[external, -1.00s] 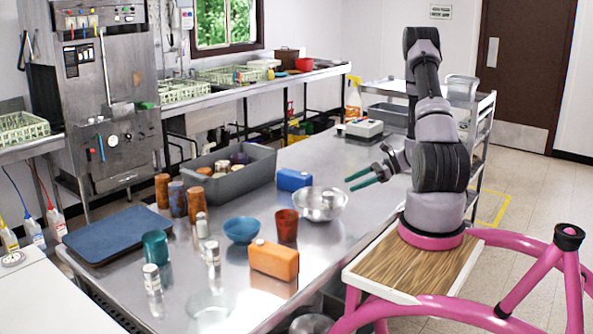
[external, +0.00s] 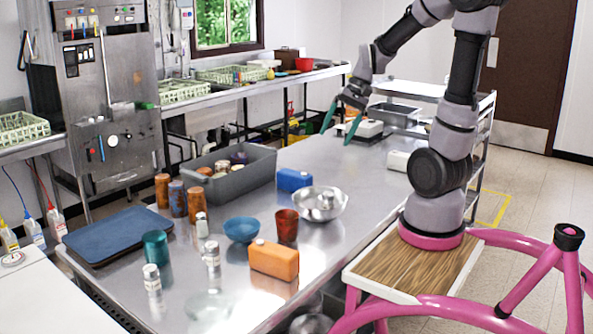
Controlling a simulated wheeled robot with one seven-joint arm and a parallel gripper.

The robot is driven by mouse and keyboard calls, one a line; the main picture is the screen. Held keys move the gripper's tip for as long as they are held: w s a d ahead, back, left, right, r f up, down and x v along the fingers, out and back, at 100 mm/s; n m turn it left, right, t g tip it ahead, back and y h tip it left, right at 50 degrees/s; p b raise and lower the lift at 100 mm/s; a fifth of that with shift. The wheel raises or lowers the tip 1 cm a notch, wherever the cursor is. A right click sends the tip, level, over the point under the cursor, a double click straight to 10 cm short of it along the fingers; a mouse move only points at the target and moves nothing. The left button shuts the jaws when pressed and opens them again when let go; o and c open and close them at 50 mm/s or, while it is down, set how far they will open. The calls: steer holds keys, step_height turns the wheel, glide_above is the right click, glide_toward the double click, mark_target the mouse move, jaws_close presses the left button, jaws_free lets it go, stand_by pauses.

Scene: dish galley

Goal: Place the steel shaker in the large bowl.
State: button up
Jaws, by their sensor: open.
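The large steel bowl (external: 338,211) stands on the steel table, right of the middle. A small silver shaker (external: 327,200) with a rounded top is inside it, seemingly upright; its base is hidden by the bowl's near wall. My gripper (external: 339,126) has green fingers that are open and empty. It is raised above the far part of the table, beyond the bowl and well clear of it.
A grey bin (external: 228,190) and several cups and shakers are left.

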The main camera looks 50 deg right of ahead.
steer(key=s+a+r+n+t+h, duration=0.1)
steer(key=s+a+r+n+t, duration=0.1)
steer(key=r, duration=0.3)
steer(key=s+a+r+n+t+h, duration=0.1)
steer(key=s+a+r+n+t, duration=0.1)
steer(key=s+r+n, duration=0.2)
steer(key=shift+a+r+h, duration=0.25)
steer(key=shift+r+h, duration=0.15)
steer(key=shift+r, duration=0.2)
